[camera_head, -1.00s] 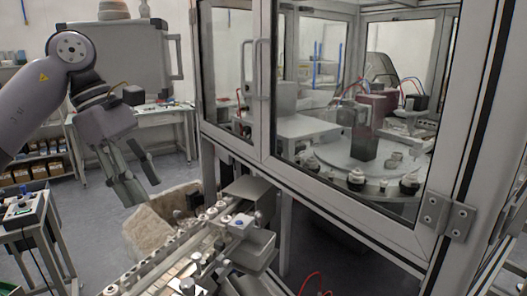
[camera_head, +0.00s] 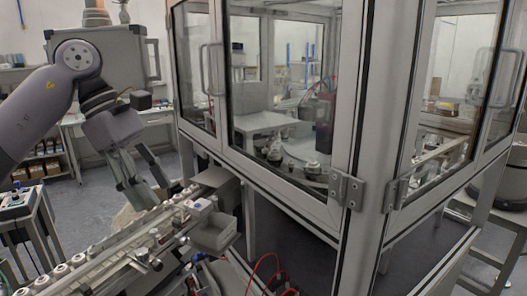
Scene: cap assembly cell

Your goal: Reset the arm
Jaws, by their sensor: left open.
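My left gripper (camera_head: 145,184) hangs at the left of the head view, on the grey arm that comes in from the left edge. Its fingers point down and are apart, with nothing seen between them. It is above and behind the far part of the conveyor rail (camera_head: 110,252), and no contact shows. My right gripper is out of view.
A glass-walled machine enclosure (camera_head: 345,150) fills the middle and right. The rail carries several small white caps. A grey bin (camera_head: 213,236) is fixed beside the rail. A small table with a control box (camera_head: 17,203) stands at the left. Open floor lies behind the arm.

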